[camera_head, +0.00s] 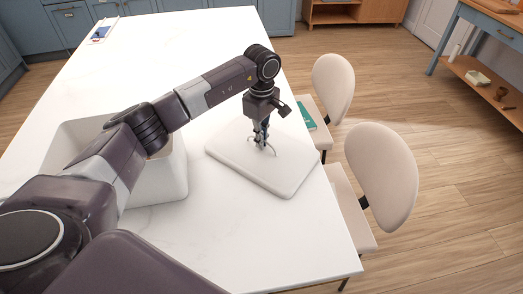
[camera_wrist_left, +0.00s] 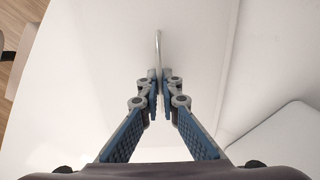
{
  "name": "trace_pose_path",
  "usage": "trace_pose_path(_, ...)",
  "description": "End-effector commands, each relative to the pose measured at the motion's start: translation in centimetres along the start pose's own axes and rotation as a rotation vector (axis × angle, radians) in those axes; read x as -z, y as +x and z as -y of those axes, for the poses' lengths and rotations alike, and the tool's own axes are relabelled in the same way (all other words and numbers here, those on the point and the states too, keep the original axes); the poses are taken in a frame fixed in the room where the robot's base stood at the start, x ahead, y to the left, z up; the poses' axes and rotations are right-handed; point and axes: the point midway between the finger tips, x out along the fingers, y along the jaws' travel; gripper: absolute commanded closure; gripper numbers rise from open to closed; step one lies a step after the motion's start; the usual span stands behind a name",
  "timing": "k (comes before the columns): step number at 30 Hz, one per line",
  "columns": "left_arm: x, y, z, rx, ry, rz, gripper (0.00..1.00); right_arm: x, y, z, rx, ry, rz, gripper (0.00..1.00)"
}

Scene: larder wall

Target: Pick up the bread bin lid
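The bread bin lid (camera_head: 286,170) is a flat white slab with rounded corners, near the right edge of the white table. A thin metal loop handle (camera_head: 272,147) stands up from its middle. My left gripper (camera_head: 262,142) points down at the handle from above. In the left wrist view its blue-padded fingers (camera_wrist_left: 160,95) are drawn close together with the handle (camera_wrist_left: 158,48) between them. I cannot tell whether the lid is raised off the table. The white bread bin (camera_head: 170,172) stands open to the left, partly hidden behind my left arm. My right gripper is not in view.
Two cream chairs (camera_head: 333,84) (camera_head: 383,175) stand along the table's right side, close to the lid. A green book (camera_head: 305,116) lies on the farther seat. The far part of the white table (camera_head: 170,55) is mostly clear, with a small flat item (camera_head: 102,32) at its end.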

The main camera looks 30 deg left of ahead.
Motion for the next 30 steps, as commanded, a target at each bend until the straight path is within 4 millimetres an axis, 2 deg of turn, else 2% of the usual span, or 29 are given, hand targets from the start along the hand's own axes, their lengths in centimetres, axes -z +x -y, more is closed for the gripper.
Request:
trace_pose_path(11,0.0,-0.4,-0.1,-0.004,0.0,0.0,1.0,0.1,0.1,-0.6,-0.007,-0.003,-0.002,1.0)
trace_pose_path(17,0.0,-2.2,-0.2,-0.007,0.0,0.001,1.0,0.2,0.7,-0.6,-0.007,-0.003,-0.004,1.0)
trace_pose_path(23,0.0,-6.6,-0.2,-0.011,0.001,0.0,1.0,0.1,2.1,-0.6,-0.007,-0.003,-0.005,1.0)
trace_pose_path(30,0.0,-13.8,-0.2,-0.01,0.0,0.0,1.0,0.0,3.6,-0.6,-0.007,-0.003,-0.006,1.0)
